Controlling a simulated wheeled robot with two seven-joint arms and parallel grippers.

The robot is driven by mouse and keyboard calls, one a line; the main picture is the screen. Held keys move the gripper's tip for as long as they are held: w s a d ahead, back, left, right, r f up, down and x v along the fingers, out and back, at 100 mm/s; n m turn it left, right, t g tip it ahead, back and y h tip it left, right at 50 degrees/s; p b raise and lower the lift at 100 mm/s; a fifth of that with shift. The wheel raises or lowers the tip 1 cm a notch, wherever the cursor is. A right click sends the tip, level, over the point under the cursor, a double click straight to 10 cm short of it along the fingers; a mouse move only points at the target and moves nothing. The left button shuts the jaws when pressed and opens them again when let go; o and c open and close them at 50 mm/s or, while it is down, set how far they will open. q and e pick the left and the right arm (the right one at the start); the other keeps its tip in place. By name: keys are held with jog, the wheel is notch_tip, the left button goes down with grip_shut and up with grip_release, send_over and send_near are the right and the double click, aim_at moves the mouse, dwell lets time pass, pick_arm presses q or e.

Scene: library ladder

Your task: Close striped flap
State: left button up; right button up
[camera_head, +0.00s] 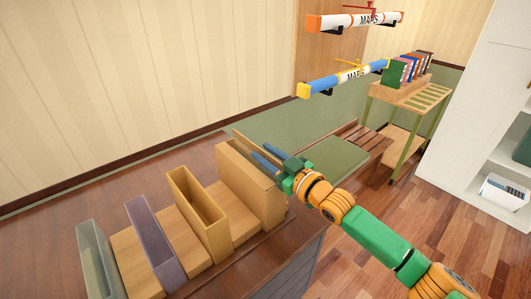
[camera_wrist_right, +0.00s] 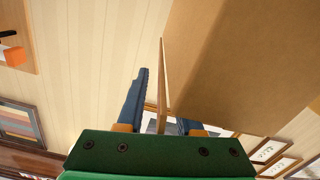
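A tan box (camera_head: 246,190) stands at the right end of a row on the brown desk. A thin wooden flap (camera_head: 256,152) stands up along its far right side. I see no stripes on it from here. My right gripper (camera_head: 264,158) is at this flap, with its two blue fingers pointing left. In the right wrist view the flap (camera_wrist_right: 162,85) shows nearly edge-on between the spread fingers (camera_wrist_right: 160,112), with a visible gap on the left finger's side. The right finger is partly hidden. My left gripper is in neither view.
An open tan bin (camera_head: 197,212), a purple bin (camera_head: 151,240) and a grey-green bin (camera_head: 98,262) stand to the left, with wooden blocks between. Map tubes (camera_head: 345,78) hang on the wall. A cart (camera_head: 410,97) with books and a white shelf (camera_head: 480,110) stand right.

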jog(key=shift+s+d+r, duration=0.1)
jog(key=shift+s+d, duration=0.05)
jog(key=shift+s, duration=0.05)
jog(key=shift+c, duration=0.4)
grip_shut()
dwell(0.9)
